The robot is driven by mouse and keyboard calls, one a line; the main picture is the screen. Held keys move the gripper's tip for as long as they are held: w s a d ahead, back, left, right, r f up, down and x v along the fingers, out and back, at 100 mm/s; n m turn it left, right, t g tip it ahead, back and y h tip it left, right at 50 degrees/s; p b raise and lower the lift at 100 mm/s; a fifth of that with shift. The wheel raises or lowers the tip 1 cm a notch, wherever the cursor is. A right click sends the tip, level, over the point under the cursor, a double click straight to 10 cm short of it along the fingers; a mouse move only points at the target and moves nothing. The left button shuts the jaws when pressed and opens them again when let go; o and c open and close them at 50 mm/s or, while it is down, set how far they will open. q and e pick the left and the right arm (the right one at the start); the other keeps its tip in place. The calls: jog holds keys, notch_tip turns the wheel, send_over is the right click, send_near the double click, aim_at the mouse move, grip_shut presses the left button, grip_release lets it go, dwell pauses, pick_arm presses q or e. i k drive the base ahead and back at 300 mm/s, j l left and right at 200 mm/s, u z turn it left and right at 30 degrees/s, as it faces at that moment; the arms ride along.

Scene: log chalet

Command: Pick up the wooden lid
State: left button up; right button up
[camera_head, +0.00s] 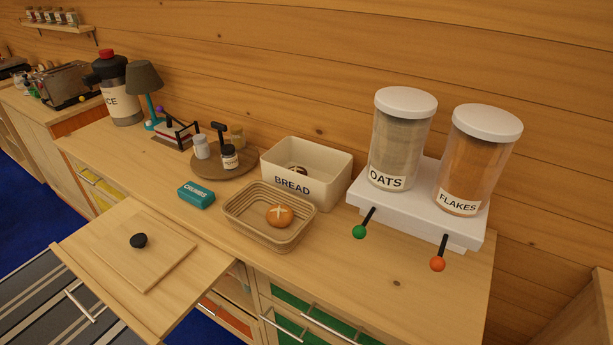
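The wooden lid (146,257) is a flat, pale wood square with a round black knob (138,241) standing up from its middle. It lies flat, knob up, on a wooden pull-out board (190,307) at the lower left, below the level of the counter. Nothing lies on the lid. A cream bin labelled BREAD (334,181) stands open on the counter with a dark brown item visible inside. Neither of my grippers is in view.
A basket (244,223) with a bread roll (280,215), a teal CRUMBS box (196,195) and a round tray (210,171) with jars stand on the counter. OATS and FLAKES dispensers (402,140) stand at right. Drawer handles (283,326) stick out below.

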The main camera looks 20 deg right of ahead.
aim_at(143, 249)
jog(key=i+j+z, duration=0.15)
jog(key=j, duration=0.25)
jog(key=i+j+z, duration=0.15)
jog(key=j, duration=0.3)
jog(key=j+z, duration=0.15)
jog(key=j, duration=0.25)
